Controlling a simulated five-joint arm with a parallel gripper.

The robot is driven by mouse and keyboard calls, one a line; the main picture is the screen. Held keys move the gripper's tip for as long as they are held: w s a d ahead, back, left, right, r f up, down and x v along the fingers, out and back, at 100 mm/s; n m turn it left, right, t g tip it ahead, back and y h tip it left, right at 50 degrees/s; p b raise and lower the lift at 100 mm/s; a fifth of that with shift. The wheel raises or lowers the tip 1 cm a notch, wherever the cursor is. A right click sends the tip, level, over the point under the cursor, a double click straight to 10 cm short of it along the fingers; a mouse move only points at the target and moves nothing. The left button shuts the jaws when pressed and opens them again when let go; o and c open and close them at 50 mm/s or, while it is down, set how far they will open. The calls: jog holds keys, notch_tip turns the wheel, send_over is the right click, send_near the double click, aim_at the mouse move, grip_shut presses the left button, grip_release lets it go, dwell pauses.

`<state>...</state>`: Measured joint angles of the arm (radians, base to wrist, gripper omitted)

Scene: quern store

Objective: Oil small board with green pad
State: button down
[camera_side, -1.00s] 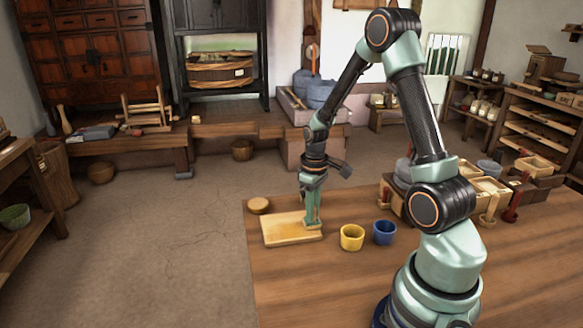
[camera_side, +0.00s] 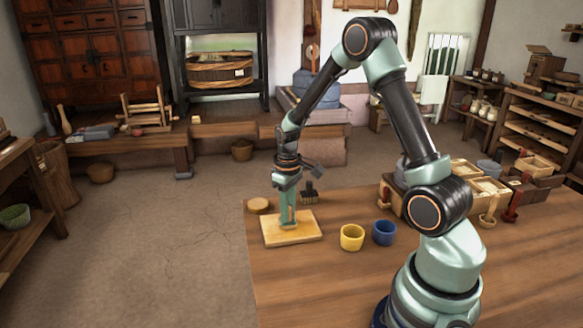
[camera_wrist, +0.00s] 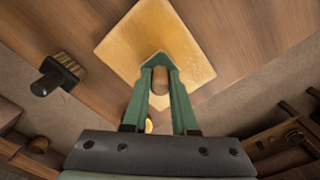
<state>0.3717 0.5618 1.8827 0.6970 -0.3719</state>
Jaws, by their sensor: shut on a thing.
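The small board (camera_side: 303,235) is a pale golden rectangle lying flat on the wooden table. It also shows in the wrist view (camera_wrist: 186,48), beyond my fingertips. My gripper (camera_side: 288,222) points straight down over the board's middle, with its tips at or very near the surface. In the wrist view my gripper (camera_wrist: 160,78) has its two green fingers shut on the green pad (camera_wrist: 158,58). Only a little of the pad shows at the tips, and its underside is hidden. Whether it touches the board is hard to tell.
A dark brush (camera_side: 309,193) stands behind the board and shows in the wrist view (camera_wrist: 58,73). A round wooden piece (camera_side: 258,205) lies at the table's back left corner. A yellow cup (camera_side: 352,238) and a blue cup (camera_side: 384,233) stand to the right. The front table area is clear.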

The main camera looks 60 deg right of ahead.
jog(key=shift+w+a, duration=2.15)
jog(key=shift+a, duration=0.1)
jog(key=shift+w+d, duration=0.4)
jog(key=shift+d, duration=0.3)
jog(key=shift+s+d, duration=4.25)
jog(key=shift+s, duration=0.05)
jog(key=shift+s+d+r, duration=0.15)
jog(key=shift+r, duration=0.4)
jog(key=shift+s+d+r, duration=0.1)
jog(key=shift+r, duration=3.35)
